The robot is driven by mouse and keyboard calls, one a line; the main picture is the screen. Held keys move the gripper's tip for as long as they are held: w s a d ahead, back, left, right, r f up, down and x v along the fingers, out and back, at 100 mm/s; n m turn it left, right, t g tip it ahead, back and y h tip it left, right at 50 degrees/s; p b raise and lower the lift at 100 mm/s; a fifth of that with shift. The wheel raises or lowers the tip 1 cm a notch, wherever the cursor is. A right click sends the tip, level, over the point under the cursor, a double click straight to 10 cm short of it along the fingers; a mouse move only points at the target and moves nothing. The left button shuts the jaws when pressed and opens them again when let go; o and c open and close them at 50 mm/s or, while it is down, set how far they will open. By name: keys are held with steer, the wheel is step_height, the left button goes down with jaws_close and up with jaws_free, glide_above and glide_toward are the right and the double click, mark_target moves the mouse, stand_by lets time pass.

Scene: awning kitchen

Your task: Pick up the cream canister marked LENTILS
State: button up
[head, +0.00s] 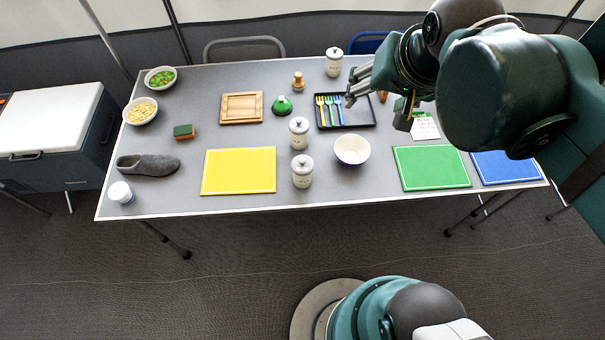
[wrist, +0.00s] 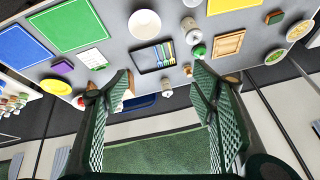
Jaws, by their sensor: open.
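Three cream canisters with grey lids and dark knobs stand upright on the table. One is at the back edge (head: 333,65), one in the middle (head: 299,136) and one near the front (head: 302,174). Their labels are too small to read, so I cannot tell which says LENTILS. My gripper (head: 376,108) is open and empty, above the table right of the back canister. In the wrist view my gripper (wrist: 161,72) frames the back canister (wrist: 167,91) between its spread fingers, apart from it. The middle canister (wrist: 188,26) shows beyond.
A black tray with coloured forks (head: 366,116) and a white bowl (head: 352,149) are near the canisters. Chairs (head: 244,49) stand behind the table.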

steer(key=w+a+m+g+b, duration=0.1)
steer(key=w+a+m+g, duration=0.2)
steer(key=a+m, duration=0.35)
steer(key=m+g+b, duration=0.2)
steer(key=m+g, duration=0.1)
steer(key=m, duration=0.7)
glide_above(302, 159)
step_height(302, 159, down, 33)
steer(key=shift+r, duration=0.2)
steer(key=shift+s+f, duration=0.1)
steer(key=shift+f, duration=0.15)
steer(key=shift+f, duration=1.3)
steer(key=shift+s+f+b, duration=0.15)
steer(key=shift+f+b, duration=0.95)
steer(key=shift+f, duration=1.5)
